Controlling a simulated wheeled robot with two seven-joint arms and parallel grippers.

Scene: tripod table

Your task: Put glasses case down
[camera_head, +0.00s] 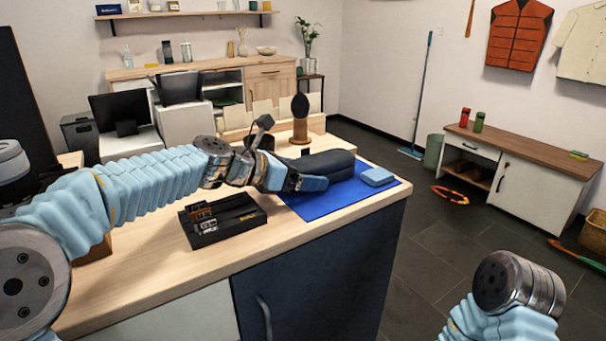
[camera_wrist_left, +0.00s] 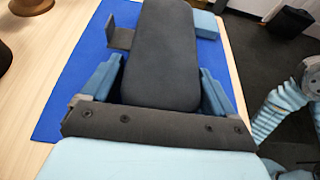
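The dark grey, rounded glasses case (camera_head: 330,162) is over the blue mat (camera_head: 335,203) on the wooden counter. My left gripper (camera_head: 300,180) is around its near end. In the left wrist view the case (camera_wrist_left: 165,55) lies between the two light blue fingers of the left gripper (camera_wrist_left: 160,92), which appear to press against its sides. The case looks level and low over the mat; I cannot tell whether its underside touches. My right gripper is out of view; only part of my right arm shows at the lower right of the head view.
A light blue block (camera_head: 378,176) lies on the mat beyond the case. A black box with small items (camera_head: 222,220) stands nearer on the counter. A dark ovoid on a wooden stand (camera_head: 300,118) is behind the case. Bare wood (camera_head: 185,275) lies in front of the black box.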

